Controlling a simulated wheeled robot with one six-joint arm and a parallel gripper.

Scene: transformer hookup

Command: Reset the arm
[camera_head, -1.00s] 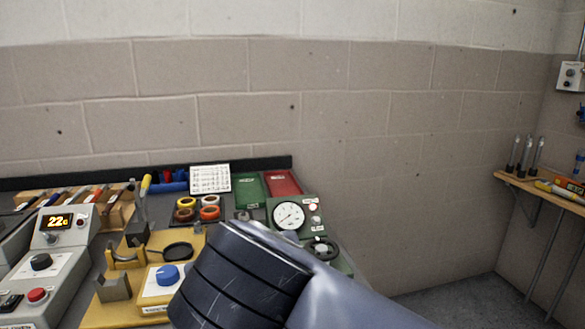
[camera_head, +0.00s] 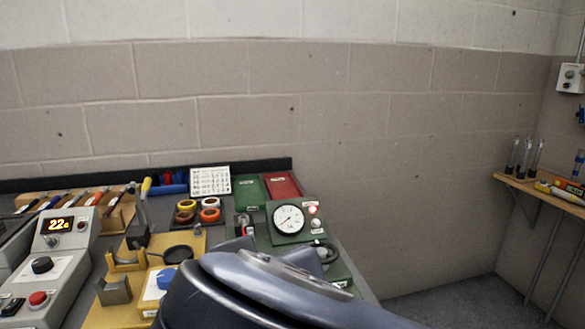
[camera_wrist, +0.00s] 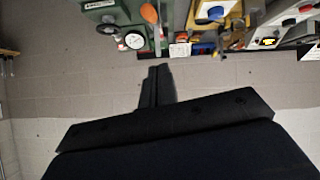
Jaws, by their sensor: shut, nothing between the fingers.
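My gripper (camera_wrist: 157,84) shows in the wrist view with its two dark fingers together and nothing between them. It points at the bench, which appears upside down along the top of that view, and no contact with anything shows. In the head view my dark arm links cover the bottom middle, and the fingers cannot be made out there.
The bench holds a grey box with a lit display (camera_head: 58,224), a yellow fixture (camera_head: 112,312), tape rolls (camera_head: 185,205) and a green gauge unit (camera_head: 289,219). A wooden shelf (camera_head: 545,190) is at right. The block wall (camera_head: 350,120) behind is bare.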

